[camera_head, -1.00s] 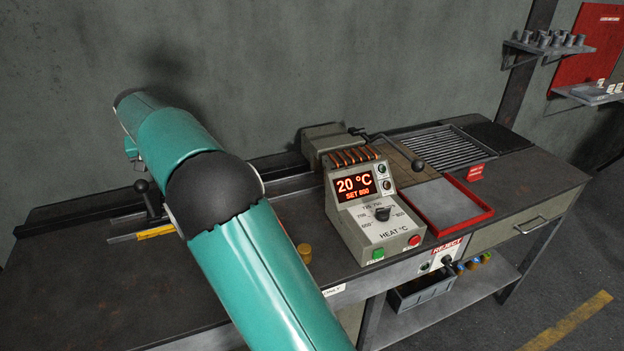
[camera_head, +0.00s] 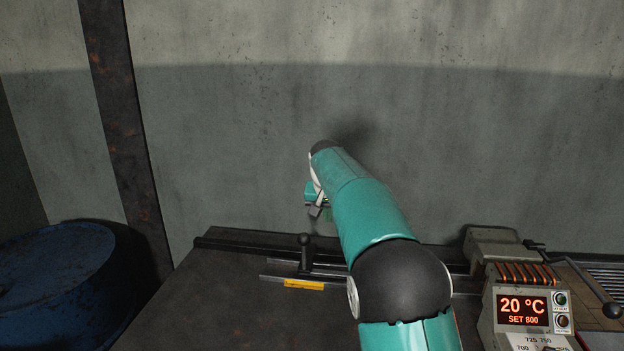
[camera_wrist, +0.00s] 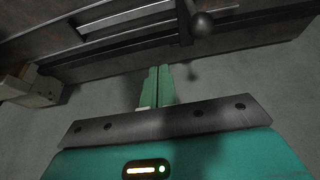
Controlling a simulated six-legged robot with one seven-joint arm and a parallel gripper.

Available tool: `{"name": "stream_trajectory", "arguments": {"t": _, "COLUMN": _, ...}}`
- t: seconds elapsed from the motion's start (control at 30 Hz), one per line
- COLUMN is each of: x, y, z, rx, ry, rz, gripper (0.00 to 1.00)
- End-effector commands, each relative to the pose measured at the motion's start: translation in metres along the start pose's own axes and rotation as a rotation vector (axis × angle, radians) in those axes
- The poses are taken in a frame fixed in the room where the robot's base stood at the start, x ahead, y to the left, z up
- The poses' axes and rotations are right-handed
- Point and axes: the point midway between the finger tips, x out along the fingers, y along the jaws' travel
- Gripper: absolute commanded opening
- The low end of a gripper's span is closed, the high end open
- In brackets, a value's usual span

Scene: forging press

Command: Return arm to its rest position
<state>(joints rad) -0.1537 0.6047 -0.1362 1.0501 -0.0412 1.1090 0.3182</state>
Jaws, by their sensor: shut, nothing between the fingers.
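My arm reaches up and away over the workbench in the head view, bent at its dark elbow. My gripper (camera_head: 318,207) is small and partly hidden behind the forearm, in front of the grey wall and above the bench. In the wrist view its two green fingers (camera_wrist: 158,86) lie side by side, shut, with nothing held. The fingers point toward the rail and the lever (camera_wrist: 202,24) with a round knob, and appear apart from them.
The workbench (camera_head: 215,300) carries the upright lever (camera_head: 305,252), a yellow label (camera_head: 304,284) and, at right, the heater box (camera_head: 522,310) reading 20 °C, SET 800. A blue drum (camera_head: 50,285) stands at left. The wall (camera_head: 230,150) is close behind the arm.

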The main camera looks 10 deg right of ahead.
Motion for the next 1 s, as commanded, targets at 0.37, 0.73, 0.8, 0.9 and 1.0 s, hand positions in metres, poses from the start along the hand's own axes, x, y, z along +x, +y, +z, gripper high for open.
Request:
{"name": "stream_trajectory", "arguments": {"t": 0.37, "x": -0.09, "y": 0.046, "z": 0.064, "rx": -0.03, "ry": 0.014, "rz": -0.051, "gripper": 0.0}}
{"name": "stream_trajectory", "arguments": {"t": 0.73, "x": -0.153, "y": 0.086, "z": 0.166, "rx": -0.085, "ry": 0.034, "rz": -0.092, "gripper": 0.0}}
{"name": "stream_trajectory", "arguments": {"t": 0.8, "x": -0.16, "y": 0.092, "z": 0.188, "rx": -0.099, "ry": 0.039, "rz": -0.098, "gripper": 0.0}}
{"name": "stream_trajectory", "arguments": {"t": 0.9, "x": -0.168, "y": 0.102, "z": 0.221, "rx": -0.116, "ry": 0.046, "rz": -0.104, "gripper": 0.0}}
{"name": "stream_trajectory", "arguments": {"t": 1.0, "x": -0.173, "y": 0.11, "z": 0.254, "rx": -0.136, "ry": 0.055, "rz": -0.109, "gripper": 0.0}}
